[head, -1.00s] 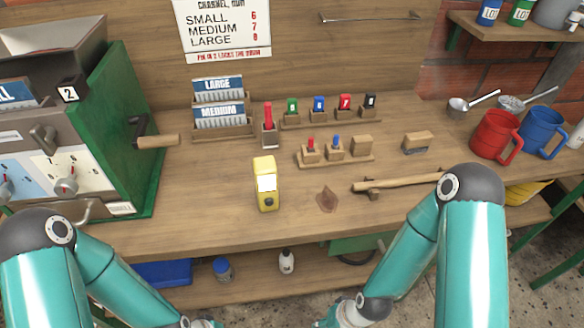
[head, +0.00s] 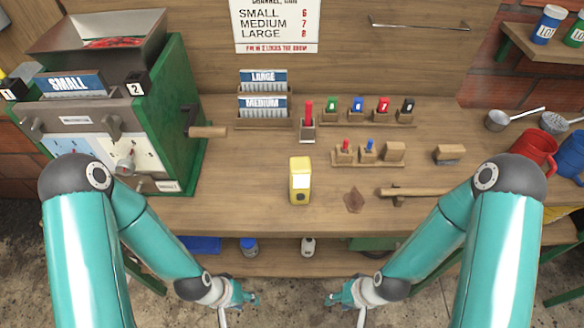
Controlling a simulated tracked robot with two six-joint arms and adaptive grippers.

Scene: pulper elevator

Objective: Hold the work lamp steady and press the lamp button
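The work lamp (head: 300,168) is a small yellow upright block with a pale panel on its front. It stands on the bench near the middle, towards the front edge. A small dark round spot (head: 300,197) low on its front looks like the lamp button. My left gripper (head: 245,298) is low in front of the bench, below and left of the lamp. My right gripper (head: 339,298) is at a similar height, below and right of it. Both are apart from the lamp, and their fingers are too small to judge.
A green-sided machine (head: 150,110) with a wooden handle (head: 208,131) stands at left. Behind the lamp are card racks (head: 263,122) and small coloured blocks (head: 365,153). A wooden stick (head: 425,192) lies to its right. The bench just left of the lamp is clear.

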